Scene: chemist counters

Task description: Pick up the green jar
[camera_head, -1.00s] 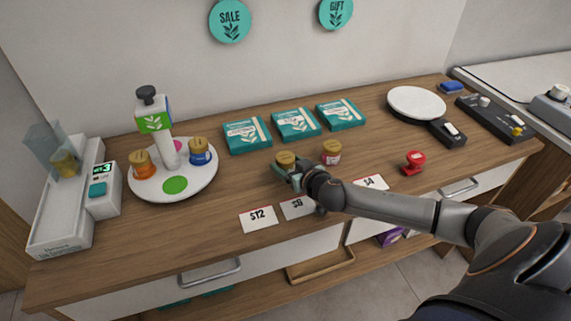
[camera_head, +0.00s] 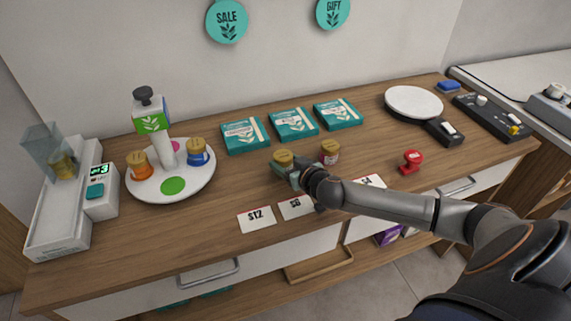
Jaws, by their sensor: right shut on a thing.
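A jar with a gold lid (camera_head: 283,157) stands at the middle of the wooden counter. My right gripper (camera_head: 287,168) is shut on it from the front right. The gripper hides most of the jar's body, so its green colour is hard to make out. Another gold-lidded jar with a red label (camera_head: 329,152) stands just to the right, apart from the gripper. My left gripper is not in view.
A white round stand (camera_head: 184,191) holds an orange jar (camera_head: 138,165) and a blue jar (camera_head: 197,152). Teal boxes (camera_head: 293,124) lie behind. Price cards (camera_head: 257,219) lie in front. A red stamp (camera_head: 411,162) stands to the right.

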